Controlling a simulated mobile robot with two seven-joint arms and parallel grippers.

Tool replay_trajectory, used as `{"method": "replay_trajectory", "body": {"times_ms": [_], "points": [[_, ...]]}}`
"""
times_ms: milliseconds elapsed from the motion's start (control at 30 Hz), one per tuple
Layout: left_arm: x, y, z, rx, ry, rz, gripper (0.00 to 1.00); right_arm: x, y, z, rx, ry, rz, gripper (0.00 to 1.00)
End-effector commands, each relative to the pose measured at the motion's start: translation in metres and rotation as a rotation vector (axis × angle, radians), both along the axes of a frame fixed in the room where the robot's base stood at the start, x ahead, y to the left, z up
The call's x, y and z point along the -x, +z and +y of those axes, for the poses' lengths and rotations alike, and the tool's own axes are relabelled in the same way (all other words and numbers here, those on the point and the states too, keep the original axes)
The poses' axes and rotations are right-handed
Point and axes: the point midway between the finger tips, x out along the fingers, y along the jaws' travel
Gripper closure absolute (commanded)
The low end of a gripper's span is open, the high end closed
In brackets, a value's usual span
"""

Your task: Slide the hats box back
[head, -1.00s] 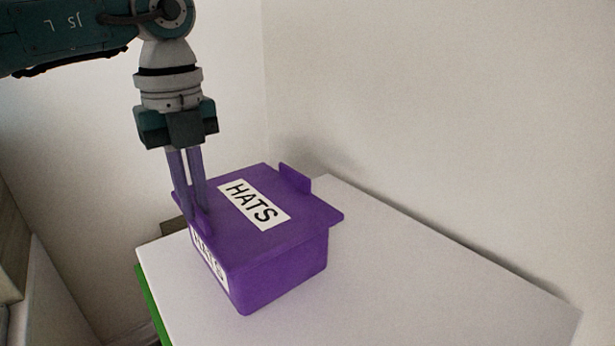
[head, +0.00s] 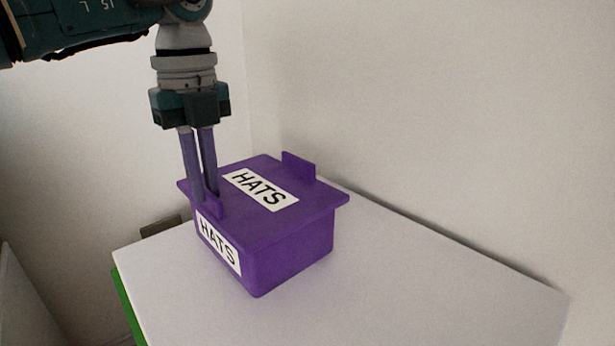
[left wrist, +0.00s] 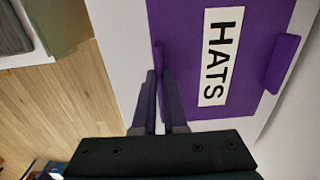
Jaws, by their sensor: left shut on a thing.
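The purple hats box (head: 293,253) sits upright on a white surface (head: 420,290), with a lid (head: 250,215) on it. White HATS labels show on the lid and on the front side. Two upright purple tabs stand at opposite edges of the lid. My left gripper (head: 212,205) comes down from above and is shut on the near-left tab. In the left wrist view the fingers (left wrist: 163,105) straddle that tab, and the lid (left wrist: 258,50) with its label lies beyond them. My right gripper is not in view.
White walls (head: 430,100) stand close behind the surface. The surface is bare to the right and in front of the box. Its left edge has a green side (head: 128,305). A wooden floor (left wrist: 60,110) shows in the left wrist view.

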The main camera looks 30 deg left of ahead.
Motion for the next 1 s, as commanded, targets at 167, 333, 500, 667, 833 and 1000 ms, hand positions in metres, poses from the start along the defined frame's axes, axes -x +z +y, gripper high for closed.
{"method": "replay_trajectory", "body": {"times_ms": [167,333,500,667,833,1000], "points": [[-0.007,-0.002,-0.004,0.001,-0.001,0.000,1.00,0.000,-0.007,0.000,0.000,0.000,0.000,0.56],[-0.015,-0.002,-0.007,0.000,-0.001,-0.001,1.00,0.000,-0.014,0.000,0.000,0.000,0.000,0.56],[-0.022,-0.002,-0.010,0.002,-0.001,-0.001,1.00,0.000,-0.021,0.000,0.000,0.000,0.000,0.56],[-0.028,-0.003,-0.013,0.001,-0.001,-0.001,1.00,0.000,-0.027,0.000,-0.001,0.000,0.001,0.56],[-0.035,-0.002,-0.016,0.001,-0.002,-0.001,1.00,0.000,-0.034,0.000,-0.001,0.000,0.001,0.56],[-0.043,-0.004,-0.019,0.004,-0.001,0.000,1.00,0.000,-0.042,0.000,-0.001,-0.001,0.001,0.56]]}}
